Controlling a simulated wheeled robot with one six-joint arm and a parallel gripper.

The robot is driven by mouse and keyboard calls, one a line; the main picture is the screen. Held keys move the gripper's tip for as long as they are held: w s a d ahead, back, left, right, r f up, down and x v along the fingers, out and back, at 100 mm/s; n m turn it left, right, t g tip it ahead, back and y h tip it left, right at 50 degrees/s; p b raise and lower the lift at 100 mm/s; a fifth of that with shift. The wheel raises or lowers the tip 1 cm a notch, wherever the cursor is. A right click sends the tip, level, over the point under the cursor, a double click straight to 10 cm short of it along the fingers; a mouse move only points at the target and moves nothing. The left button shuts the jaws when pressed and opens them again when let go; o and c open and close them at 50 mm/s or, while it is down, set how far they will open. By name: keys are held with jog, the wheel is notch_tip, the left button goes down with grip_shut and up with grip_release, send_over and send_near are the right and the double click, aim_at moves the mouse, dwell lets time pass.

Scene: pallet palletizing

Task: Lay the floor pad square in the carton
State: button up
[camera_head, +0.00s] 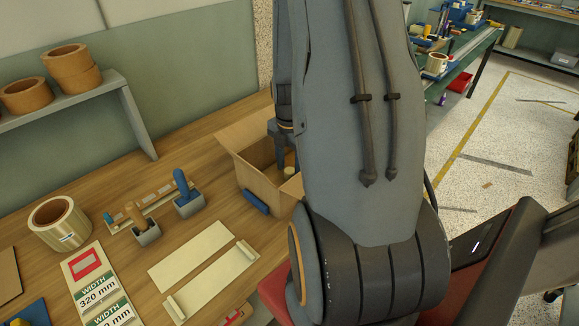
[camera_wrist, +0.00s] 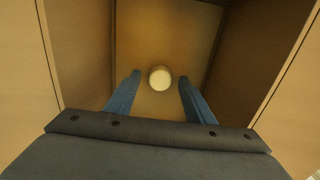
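The open carton (camera_head: 262,138) stands on the wooden bench. My gripper (camera_wrist: 160,77) reaches down into it, its two blue fingers apart. A round, pale knob or short peg (camera_wrist: 161,78) shows between the fingertips, with a gap on each side. It also shows as a small cream cylinder in the head view (camera_head: 289,172). The flat tan surface (camera_wrist: 150,103) around it lies at the carton's bottom. I cannot tell whether this is the floor pad or the carton's own floor, nor whether it lies square. My arm hides the carton's right part in the head view.
Two cream panels (camera_head: 191,255) lie on the bench in front of the carton. A tool holder (camera_head: 150,208), a tape roll (camera_head: 60,223) and a width card (camera_head: 97,285) lie to the left. A blue object (camera_head: 255,202) is against the carton's near side. Carton walls (camera_wrist: 85,60) rise close around my gripper.

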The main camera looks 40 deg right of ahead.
jog(key=shift+c, duration=0.7)
jog(key=shift+r, duration=0.1)
jog(key=shift+r+p, duration=3.15)
jog(key=shift+r, duration=0.3)
